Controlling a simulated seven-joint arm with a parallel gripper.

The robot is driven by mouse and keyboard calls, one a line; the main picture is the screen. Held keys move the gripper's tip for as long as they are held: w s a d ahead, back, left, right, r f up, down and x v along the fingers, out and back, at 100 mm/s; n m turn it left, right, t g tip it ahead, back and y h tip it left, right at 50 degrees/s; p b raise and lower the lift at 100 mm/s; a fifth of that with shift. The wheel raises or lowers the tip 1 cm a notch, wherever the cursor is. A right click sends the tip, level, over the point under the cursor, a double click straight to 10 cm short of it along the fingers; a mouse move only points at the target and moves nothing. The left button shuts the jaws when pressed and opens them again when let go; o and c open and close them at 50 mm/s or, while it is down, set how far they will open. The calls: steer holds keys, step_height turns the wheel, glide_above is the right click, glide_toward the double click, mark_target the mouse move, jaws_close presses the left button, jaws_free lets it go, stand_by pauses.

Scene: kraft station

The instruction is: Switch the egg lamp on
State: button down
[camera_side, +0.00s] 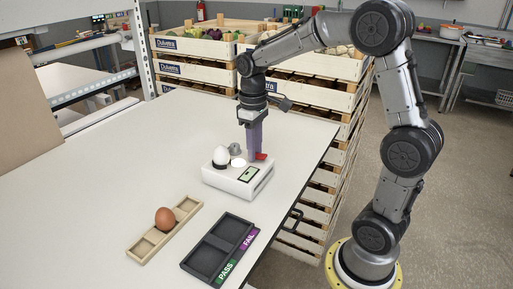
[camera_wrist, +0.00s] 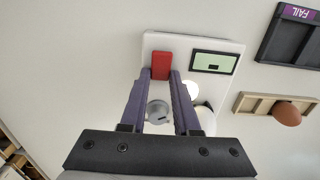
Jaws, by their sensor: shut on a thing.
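The egg lamp (camera_side: 236,178) is a white box on the table. On it are a bright white disc (camera_side: 238,162), a grey knob (camera_side: 236,148) and a small greenish display (camera_side: 249,174). Its red switch (camera_side: 262,156) is at the back right and also shows in the wrist view (camera_wrist: 161,62). My gripper (camera_wrist: 160,74) points down at the lamp with its purple fingers on either side of the red switch, shut on it. A white egg (camera_side: 221,155) stands at the lamp's left end. I cannot tell for certain whether the disc is lit.
A brown egg (camera_side: 165,217) sits in a wooden tray (camera_side: 146,247) at the front. A dark tray (camera_side: 208,258) marked PASS and FAIL lies right of it. Stacked crates of produce (camera_side: 190,72) stand beyond the table. The table left of the lamp is clear.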

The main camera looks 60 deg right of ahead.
mark_target(259, 168)
stand_by(0.3)
steer(key=c, duration=0.6)
jaws_free()
steer(key=shift+c, duration=0.2)
step_height(259, 168, up, 14)
steer(key=shift+w, duration=0.3)
steer(key=s+a+r+n+t, duration=0.1)
steer(key=s+a, duration=0.3)
steer(key=s, duration=0.2)
steer(key=s+a+r+t, duration=0.1)
steer(key=s+a+t, duration=0.15)
steer(key=s, duration=0.35)
steer(key=s+a+f+t, duration=0.1)
steer(key=s+f, duration=0.2)
steer(key=f, duration=0.2)
steer(key=s+a+f+m+t, duration=0.1)
steer(key=s+a+f, duration=0.1)
steer(key=f, duration=0.3)
steer(key=shift+s+f, duration=0.3)
steer(key=shift+s, duration=0.15)
